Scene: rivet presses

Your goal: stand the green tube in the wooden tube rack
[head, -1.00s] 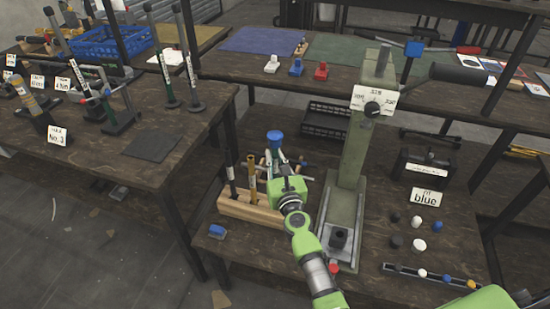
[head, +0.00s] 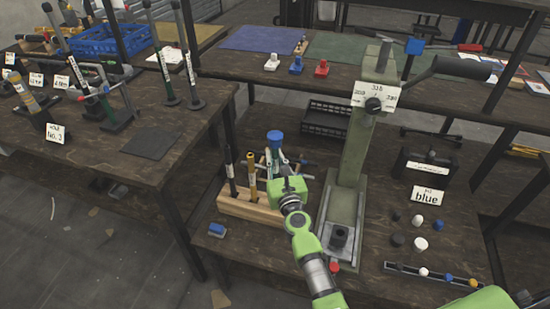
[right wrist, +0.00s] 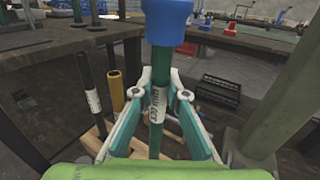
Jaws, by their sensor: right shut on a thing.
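The green tube (right wrist: 157,112) stands upright in the right wrist view, with a white label and a wide blue top (right wrist: 168,20). My right gripper (head: 287,165) is shut on it, with a finger on each side. In the head view the blue top (head: 275,137) shows above the gripper. The wooden tube rack (head: 248,208) is on the lower shelf, just left of and below the gripper. It holds a black tube (head: 230,172) and a yellow tube (head: 251,175). The green tube's lower end is hidden, so I cannot tell whether it is in the rack. My left gripper is out of view.
A green press (head: 350,165) with a long lever stands close to the right of my gripper. A small blue block (head: 216,229) lies in front of the rack's left end.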

